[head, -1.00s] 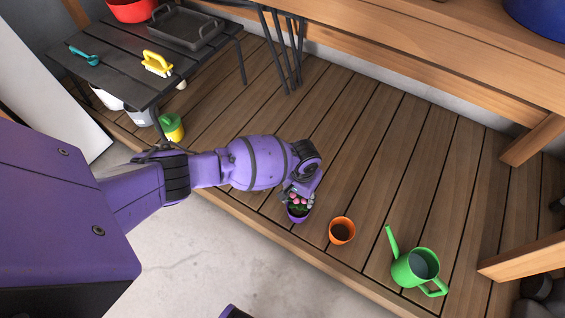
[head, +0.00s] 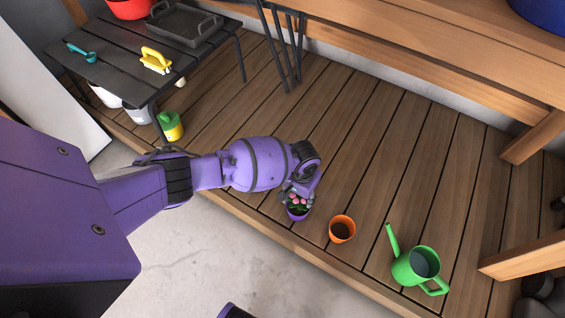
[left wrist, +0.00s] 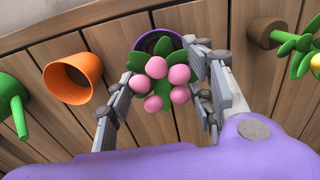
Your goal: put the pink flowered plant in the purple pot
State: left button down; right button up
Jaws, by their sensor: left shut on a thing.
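The pink flowered plant (head: 298,199) has round pink blooms and green leaves. In the left wrist view the plant (left wrist: 164,88) is between the fingers of my left gripper (left wrist: 162,66), which is shut on it. In the head view my left gripper (head: 294,191) is right above the purple pot (head: 298,215). The purple pot's rim (left wrist: 143,41) shows behind the leaves in the left wrist view. The plant's lower part is hidden by leaves, so I cannot tell how deep it sits in the pot. My right gripper is not in view.
An orange pot (head: 342,229) and a green watering can (head: 417,268) stand to the right on the wooden deck (head: 360,130). A brown-based plant with green leaves (left wrist: 268,33) lies on the other side. A black table (head: 100,75) stands at the upper left.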

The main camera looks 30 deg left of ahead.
pick_arm(q)
jog(key=shift+w, duration=0.1)
jog(key=c, duration=0.7)
grip_release()
jog(key=shift+c, duration=0.2)
notch_tip(320, 180, up, 12)
grip_shut()
dwell(0.3)
dwell(0.9)
